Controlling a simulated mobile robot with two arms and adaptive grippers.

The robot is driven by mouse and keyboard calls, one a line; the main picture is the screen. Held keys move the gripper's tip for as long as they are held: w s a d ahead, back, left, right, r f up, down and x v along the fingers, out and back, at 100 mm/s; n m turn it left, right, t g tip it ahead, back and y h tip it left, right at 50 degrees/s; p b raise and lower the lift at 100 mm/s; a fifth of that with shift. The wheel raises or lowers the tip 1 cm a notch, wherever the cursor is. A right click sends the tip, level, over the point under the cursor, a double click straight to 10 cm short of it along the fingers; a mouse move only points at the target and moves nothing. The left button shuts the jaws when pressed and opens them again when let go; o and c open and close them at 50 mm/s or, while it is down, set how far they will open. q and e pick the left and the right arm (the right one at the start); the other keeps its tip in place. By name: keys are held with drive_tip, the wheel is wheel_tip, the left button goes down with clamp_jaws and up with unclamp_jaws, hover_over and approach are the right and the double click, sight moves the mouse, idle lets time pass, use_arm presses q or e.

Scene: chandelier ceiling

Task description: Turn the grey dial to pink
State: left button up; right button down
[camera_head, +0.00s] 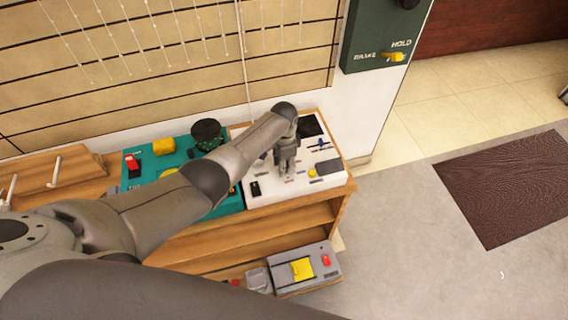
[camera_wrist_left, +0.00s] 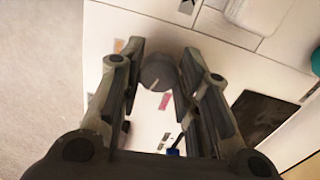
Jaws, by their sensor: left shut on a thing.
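The grey dial (camera_wrist_left: 157,72) shows between the fingers in the left wrist view, with a pale line on its face. My left gripper (camera_wrist_left: 161,62) is shut on it, one finger on each side. A pink mark (camera_wrist_left: 164,102) lies on the white panel just below the dial in that view, and a brownish mark (camera_wrist_left: 118,46) shows near the left finger. In the head view my left gripper (camera_head: 287,172) points down onto the white panel (camera_head: 270,198) and hides the dial. My right gripper is not in view.
The white panel also bears a yellow button (camera_head: 312,173), a blue-handled control (camera_head: 322,143) and a dark plate (camera_head: 328,167). A teal panel (camera_head: 140,178) with controls sits to its left. A grey box (camera_head: 313,276) with a yellow part is lower down. Open floor lies to the right.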

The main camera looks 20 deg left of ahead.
use_arm(q)
drive_tip(key=shift+w+m, duration=0.1)
drive_tip(key=shift+m, duration=1.1)
drive_tip(key=o, duration=1)
drive_tip(key=shift+r, duration=0.15)
wheel_tip(320, 180, up, 12)
drive_tip(key=shift+f, duration=0.15)
